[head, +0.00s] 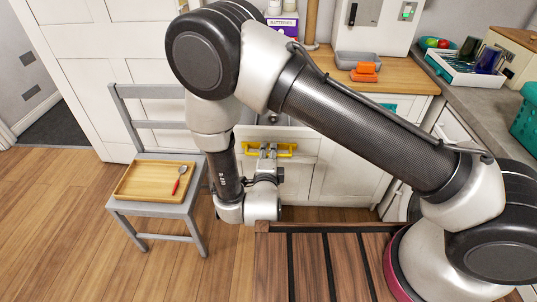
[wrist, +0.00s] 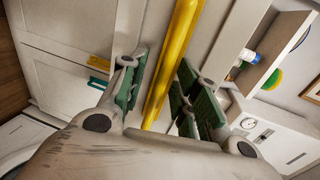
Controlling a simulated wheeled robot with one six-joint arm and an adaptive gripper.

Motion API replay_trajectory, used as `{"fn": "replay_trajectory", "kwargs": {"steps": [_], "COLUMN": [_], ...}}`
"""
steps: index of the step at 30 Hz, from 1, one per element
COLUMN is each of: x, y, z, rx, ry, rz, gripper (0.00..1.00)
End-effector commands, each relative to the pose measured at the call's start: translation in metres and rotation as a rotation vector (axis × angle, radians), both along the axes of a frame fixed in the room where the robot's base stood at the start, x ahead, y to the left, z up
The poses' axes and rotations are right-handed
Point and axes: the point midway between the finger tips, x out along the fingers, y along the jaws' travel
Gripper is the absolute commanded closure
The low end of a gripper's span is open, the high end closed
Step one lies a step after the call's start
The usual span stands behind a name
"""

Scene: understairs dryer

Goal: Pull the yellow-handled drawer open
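The yellow handle (head: 288,150) is a horizontal bar on a white drawer front (head: 304,160) below the wooden counter. In the wrist view the yellow handle (wrist: 172,62) runs lengthwise between the two green-padded fingers of my gripper (wrist: 163,88). In the head view my gripper (head: 268,151) is at the middle of the handle, and my arm hides part of the drawer's left side. I cannot tell clearly whether the drawer is fully shut.
A grey chair (head: 193,215) with a wooden tray (head: 130,190) and red-handled spoon (head: 179,180) stands left of my arm. The counter (head: 405,80) holds a grey bin (head: 352,60) and orange items (head: 365,72). Smaller green (wrist: 98,62) and yellow (wrist: 97,83) handles show in the wrist view.

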Motion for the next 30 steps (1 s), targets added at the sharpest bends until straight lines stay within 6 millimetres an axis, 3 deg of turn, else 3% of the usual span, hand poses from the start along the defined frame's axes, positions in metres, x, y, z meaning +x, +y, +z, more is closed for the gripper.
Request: {"fn": "replay_trajectory", "kwargs": {"steps": [7,12,14,15,16,17,24,26,29,30], "x": [0.000,0.001,0.001,0.001,0.001,0.001,0.000,0.000,0.000,0.000], "y": [0.000,0.001,0.001,0.001,0.001,0.001,0.001,0.001,0.001,0.000], "z": [0.008,0.039,0.054,0.063,0.068,0.074,0.101,0.102,0.102,0.102], "rx": [0.002,0.004,0.006,0.006,0.006,0.006,0.002,0.001,0.000,0.000], "ry": [-0.001,-0.004,-0.008,-0.009,-0.009,-0.009,-0.008,-0.006,-0.004,-0.003], "rz": [0.000,-0.001,-0.001,-0.001,-0.001,-0.001,0.000,0.000,0.000,0.000], "gripper": [0.69,0.66,0.50,0.33,0.23,0.19,0.22,0.36,0.68,0.69]}}
